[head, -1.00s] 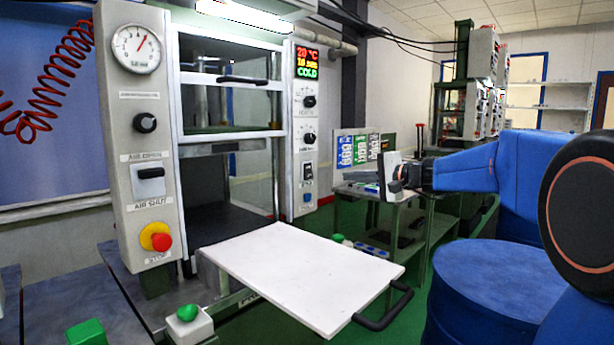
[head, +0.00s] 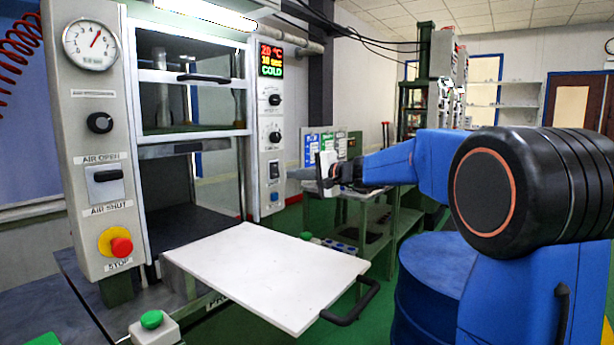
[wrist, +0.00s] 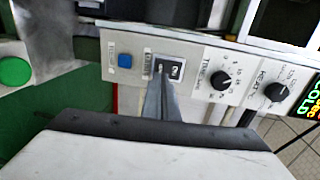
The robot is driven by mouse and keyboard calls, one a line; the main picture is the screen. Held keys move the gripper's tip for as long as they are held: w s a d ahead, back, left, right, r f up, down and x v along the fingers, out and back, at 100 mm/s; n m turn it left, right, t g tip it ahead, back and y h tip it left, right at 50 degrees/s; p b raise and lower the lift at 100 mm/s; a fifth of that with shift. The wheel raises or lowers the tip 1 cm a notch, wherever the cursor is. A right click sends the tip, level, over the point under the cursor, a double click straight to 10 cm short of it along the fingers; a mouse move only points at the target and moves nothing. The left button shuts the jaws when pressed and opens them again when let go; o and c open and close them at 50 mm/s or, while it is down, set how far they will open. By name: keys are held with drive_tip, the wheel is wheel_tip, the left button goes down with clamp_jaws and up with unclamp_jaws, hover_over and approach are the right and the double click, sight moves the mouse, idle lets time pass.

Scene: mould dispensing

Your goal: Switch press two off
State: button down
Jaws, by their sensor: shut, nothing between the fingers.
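The press (head: 93,180) stands at the left in the head view, with a narrow right-hand control panel (head: 270,120). On that panel is a small black rocker switch (head: 274,171), also large in the wrist view (wrist: 176,70). Below it in the head view is a blue button (head: 275,196), which also shows in the wrist view (wrist: 125,60). My gripper (head: 289,173) is shut and empty. Its fingers point at the rocker switch, and in the wrist view the fingertips (wrist: 160,76) overlap its edge. I cannot tell whether they touch it.
Two black knobs, timer (wrist: 220,80) and heat (wrist: 275,92), sit beside the switch. The display (head: 271,60) reads 20 °C and COLD. A white plate (head: 265,275) with a black handle (head: 352,305) sticks out below. A red stop button (head: 121,247) is on the left column.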

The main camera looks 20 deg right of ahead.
sight(276, 175)
drive_tip(key=shift+x, duration=2.55)
